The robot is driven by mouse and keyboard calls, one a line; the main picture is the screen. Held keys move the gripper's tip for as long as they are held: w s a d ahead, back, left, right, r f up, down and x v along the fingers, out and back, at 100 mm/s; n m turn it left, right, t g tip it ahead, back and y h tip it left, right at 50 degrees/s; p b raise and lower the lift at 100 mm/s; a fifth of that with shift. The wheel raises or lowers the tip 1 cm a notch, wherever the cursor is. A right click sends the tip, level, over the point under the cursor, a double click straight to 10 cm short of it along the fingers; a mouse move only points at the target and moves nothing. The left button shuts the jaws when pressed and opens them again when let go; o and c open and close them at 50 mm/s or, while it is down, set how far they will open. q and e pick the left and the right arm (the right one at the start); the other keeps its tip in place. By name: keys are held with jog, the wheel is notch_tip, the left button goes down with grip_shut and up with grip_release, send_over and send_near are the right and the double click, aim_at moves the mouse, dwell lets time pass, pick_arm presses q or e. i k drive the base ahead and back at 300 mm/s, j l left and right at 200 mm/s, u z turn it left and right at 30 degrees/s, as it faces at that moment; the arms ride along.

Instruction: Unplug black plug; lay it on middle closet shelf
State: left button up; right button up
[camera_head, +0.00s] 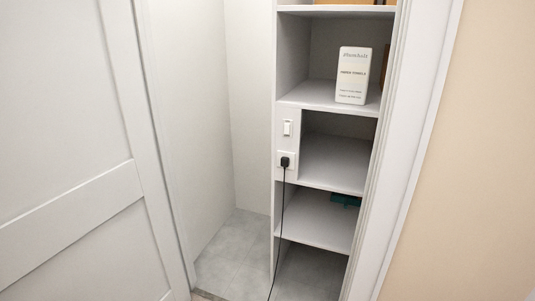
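The black plug (285,162) sits in a white wall socket (280,157) on the front panel at the left side of the closet shelves. Its black cord (280,222) hangs down from it toward the floor. The middle closet shelf (333,174), beside the socket, is bare. Neither of my grippers shows in the head view.
A white switch (288,128) is above the socket. A white box (353,76) stands on the shelf above; a dark green item (345,200) is on the shelf below. A white door (65,160) at left and door frame (420,130) at right flank the opening. Tiled floor (237,255) is clear.

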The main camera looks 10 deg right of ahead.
aim_at(285, 162)
jog(key=i+l+u, duration=0.25)
jog(key=i+l, duration=0.15)
jog(key=i, duration=0.25)
jog(key=i+l+u, duration=0.25)
jog(key=i+l, duration=0.25)
jog(key=i, duration=0.1)
